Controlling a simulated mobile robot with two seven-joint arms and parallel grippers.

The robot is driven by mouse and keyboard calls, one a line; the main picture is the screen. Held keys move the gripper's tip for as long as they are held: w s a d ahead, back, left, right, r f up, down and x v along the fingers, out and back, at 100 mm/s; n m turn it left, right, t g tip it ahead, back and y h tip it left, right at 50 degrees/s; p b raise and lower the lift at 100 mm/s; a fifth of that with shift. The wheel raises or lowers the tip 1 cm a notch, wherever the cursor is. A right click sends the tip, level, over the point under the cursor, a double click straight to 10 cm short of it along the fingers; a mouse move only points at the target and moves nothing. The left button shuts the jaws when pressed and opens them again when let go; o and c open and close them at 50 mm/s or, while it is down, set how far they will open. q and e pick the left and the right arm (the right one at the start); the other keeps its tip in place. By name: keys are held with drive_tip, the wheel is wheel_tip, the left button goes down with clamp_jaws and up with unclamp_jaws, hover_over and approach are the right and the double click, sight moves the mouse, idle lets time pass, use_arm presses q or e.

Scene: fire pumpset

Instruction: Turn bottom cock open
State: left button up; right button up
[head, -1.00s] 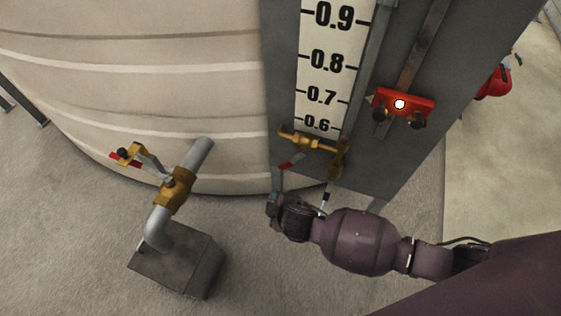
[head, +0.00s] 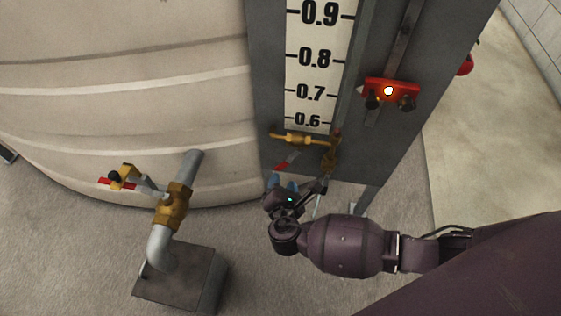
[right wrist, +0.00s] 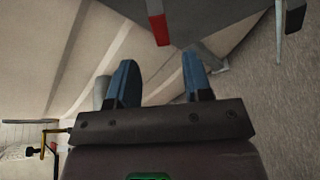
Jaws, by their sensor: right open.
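The bottom cock (head: 303,139) is a brass fitting at the foot of the level gauge, just under the 0.6 mark. Its lever has a red-tipped end (head: 286,161) hanging down to the left. The red tip also shows at the top of the right wrist view (right wrist: 160,28). My right gripper (head: 282,182) is just below the red tip, its blue fingers pointing up. In the right wrist view the fingers (right wrist: 161,82) are spread apart with nothing between them, and the red tip is beyond them. My left gripper is not in view.
A large beige tank (head: 120,90) stands behind. A pipe with a brass valve (head: 172,205) rises from a grey block (head: 185,280) at left. The gauge scale (head: 315,70) and a red slider with a lit lamp (head: 388,92) are above. Floor is free between block and arm.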

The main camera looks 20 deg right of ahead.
sight(282, 168)
drive_tip(key=b+x, duration=0.1)
drive_tip(key=x, duration=0.1)
drive_tip(key=b+x, duration=0.1)
drive_tip(key=x, duration=0.5)
drive_tip(key=shift+f+b, duration=0.4)
drive_tip(key=shift+w+d+f, duration=0.1)
drive_tip(key=shift+w+d, duration=0.15)
drive_tip(key=shift+w, duration=0.6)
clamp_jaws()
